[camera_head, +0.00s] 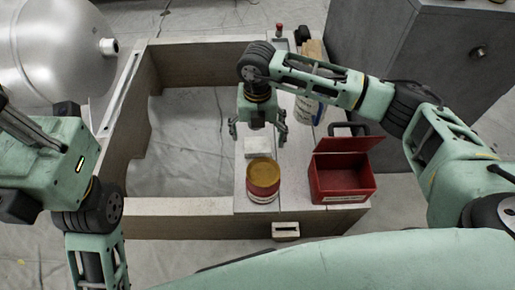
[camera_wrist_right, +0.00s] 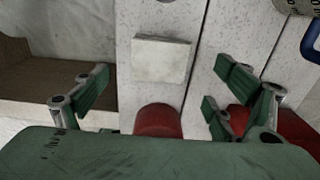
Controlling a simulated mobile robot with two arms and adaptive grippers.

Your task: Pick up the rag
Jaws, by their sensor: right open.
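The rag is a small pale folded square (camera_head: 257,146) on the light boards, just behind a can with a yellow lid. It also shows as a pale square (camera_wrist_right: 161,60) in the right wrist view, ahead of my gripper and between the lines of its fingers. My right gripper (camera_head: 258,132) points down over the boards, close to the rag's far side in the head view. Its fingers are spread apart with nothing between them; in the wrist view the open fingers (camera_wrist_right: 160,100) stand on both sides. My left arm shows at the left, but its gripper is out of view.
A can (camera_head: 263,180) with a yellow lid stands near the rag. An open red toolbox (camera_head: 342,178) is to its right. Bottles (camera_head: 308,100) stand behind on the boards. A large metal tank (camera_head: 55,50) is at left, a grey cabinet (camera_head: 400,50) at right.

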